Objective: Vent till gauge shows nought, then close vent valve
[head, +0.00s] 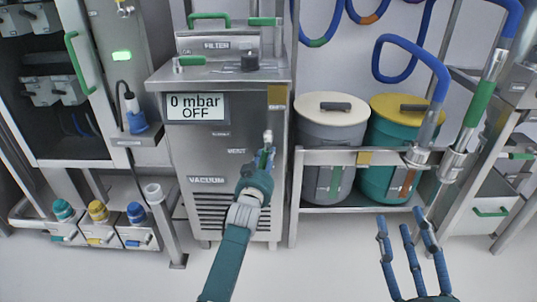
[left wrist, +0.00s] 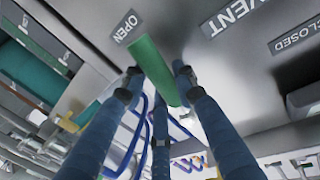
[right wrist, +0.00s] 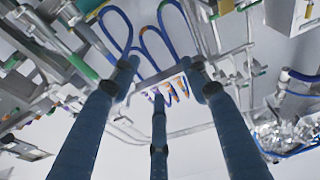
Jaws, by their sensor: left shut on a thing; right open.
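The gauge display (head: 195,107) on the steel vacuum unit reads "0 mbar OFF". The green vent valve handle (left wrist: 153,68) shows in the left wrist view between the fingers of my left gripper (left wrist: 158,85). One end of the handle lies by the OPEN label (left wrist: 127,25); the CLOSED label (left wrist: 297,40) is on the other side of the VENT label (left wrist: 228,15). In the head view my left gripper (head: 266,160) is shut on the handle at the unit's front and mostly hides it. My right gripper (head: 405,232) is open and empty above the floor at lower right.
A grey bin (head: 326,133) and a teal bin with a yellow lid (head: 392,143) stand in a steel frame right of the unit. A blue hose (head: 395,42) hangs above them. Small coloured-top containers (head: 97,212) stand at lower left. The floor in front is clear.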

